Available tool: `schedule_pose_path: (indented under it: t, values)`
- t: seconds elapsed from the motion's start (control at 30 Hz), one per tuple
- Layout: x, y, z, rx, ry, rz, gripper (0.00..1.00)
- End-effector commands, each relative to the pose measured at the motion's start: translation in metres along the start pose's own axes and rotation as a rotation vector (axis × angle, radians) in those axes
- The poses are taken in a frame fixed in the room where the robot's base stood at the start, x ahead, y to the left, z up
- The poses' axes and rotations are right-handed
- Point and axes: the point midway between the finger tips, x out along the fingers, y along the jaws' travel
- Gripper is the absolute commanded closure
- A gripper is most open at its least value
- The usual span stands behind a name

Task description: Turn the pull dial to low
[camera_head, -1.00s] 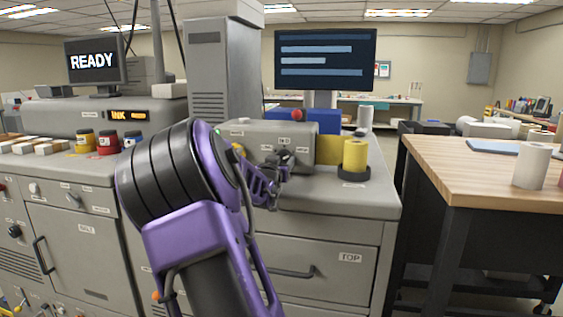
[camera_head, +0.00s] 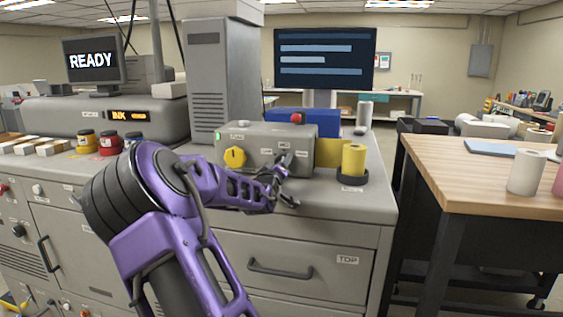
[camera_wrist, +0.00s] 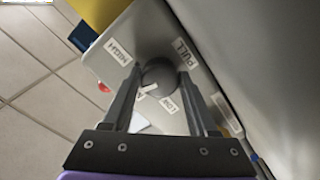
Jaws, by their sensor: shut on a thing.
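The pull dial (camera_wrist: 159,76) is a round grey knob on the light panel of a control box (camera_head: 307,150). Labels PULL (camera_wrist: 183,53), HIGH (camera_wrist: 118,52) and LOW (camera_wrist: 169,105) surround it in the wrist view. A small pale mark shows at the dial's lower left side, between HIGH and LOW; I cannot tell for sure that it is the pointer. My gripper (camera_wrist: 158,82) is shut on the dial, one finger on each side. In the head view my gripper (camera_head: 284,183) is at the front of the box and hides the dial.
A yellow knob (camera_head: 235,156) is on the left of the same box, and a red button (camera_head: 297,118) is behind it. A yellow roll (camera_head: 354,159) stands to the right. A wooden table (camera_head: 470,175) is farther right.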

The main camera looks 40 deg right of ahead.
Motion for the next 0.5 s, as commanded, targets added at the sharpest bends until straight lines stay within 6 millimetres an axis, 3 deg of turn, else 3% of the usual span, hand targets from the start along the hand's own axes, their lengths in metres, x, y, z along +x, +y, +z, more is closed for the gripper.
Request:
schedule_pose_path:
  t: [0.5]
  values:
    - [-0.0001,0.001,-0.0005,-0.493,0.0,0.001,0.96]
